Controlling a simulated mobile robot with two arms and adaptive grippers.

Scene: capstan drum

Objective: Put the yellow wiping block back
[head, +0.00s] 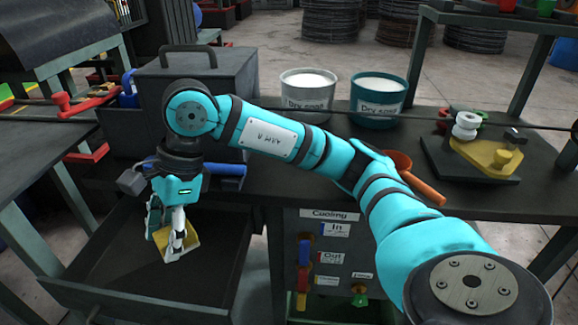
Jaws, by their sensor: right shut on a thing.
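The yellow wiping block (176,245) is at the fingertips of my right gripper (176,236), which is shut on it. The block is tilted, with a pale face towards the lower edge. It is over the dark open tray (110,290) at the lower left. I cannot tell whether the block touches the tray floor. My right arm crosses the view from the lower right and hides part of the bench behind it. My left gripper does not show.
Two tubs labelled Dry soap, one white (308,92) and one teal (378,100), stand on the bench. A dark lidded box (190,85) stands left of them. An orange-handled scoop (422,188) lies beside my arm. A yellow guide with white rollers (488,152) is at right.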

